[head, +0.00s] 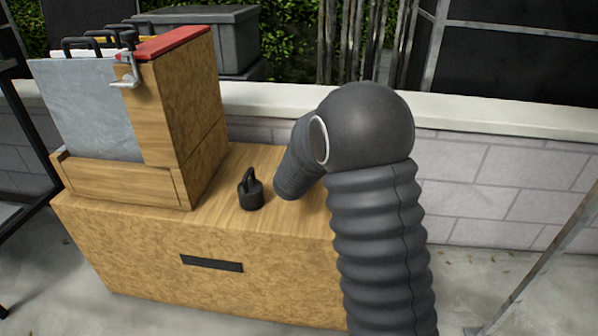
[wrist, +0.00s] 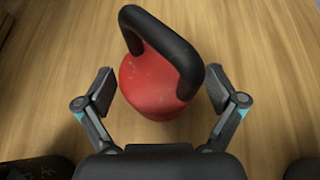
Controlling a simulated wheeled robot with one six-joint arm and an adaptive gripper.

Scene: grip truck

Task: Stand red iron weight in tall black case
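The red iron weight (wrist: 155,88) has a thick black handle and stands on a wooden surface in the wrist view. My gripper (wrist: 159,90) is open, with one finger on each side of the red body and gaps showing between them. In the head view my arm hides the red weight and my gripper. I cannot pick out a tall black case for sure; a dark grey lidded box (head: 236,48) stands behind the wooden unit.
A black weight (head: 251,195) stands on the wooden chest (head: 140,235), left of my arm. A wooden unit with a red top (head: 185,100) holds grey panels (head: 90,110) at left. A low block wall (head: 480,180) runs behind.

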